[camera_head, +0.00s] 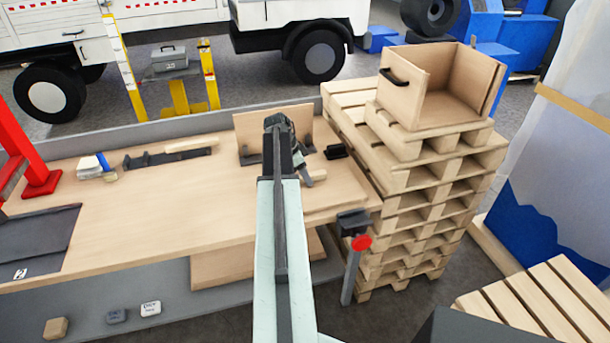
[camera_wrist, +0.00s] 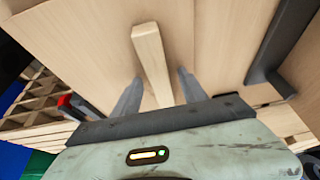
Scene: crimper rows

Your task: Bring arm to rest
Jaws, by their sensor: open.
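My arm (camera_head: 278,230) reaches forward from the bottom of the head view over the wooden workbench (camera_head: 160,208). My gripper (camera_head: 300,158) is at its far end, near an upright wooden panel (camera_head: 250,122), and is partly hidden by the arm. In the wrist view my gripper (camera_wrist: 160,82) has its two grey fingers apart. A light wooden bar (camera_wrist: 152,58) shows between and beyond them, with a gap on each side. A small wooden piece (camera_head: 316,177) shows beside the gripper in the head view.
Stacked pallets (camera_head: 405,190) with an open wooden box (camera_head: 440,90) on top stand close to the right. A clamp with a red knob (camera_head: 361,242) is at the bench's right corner. A dark rail (camera_head: 170,157) lies at the back left. The bench's middle left is clear.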

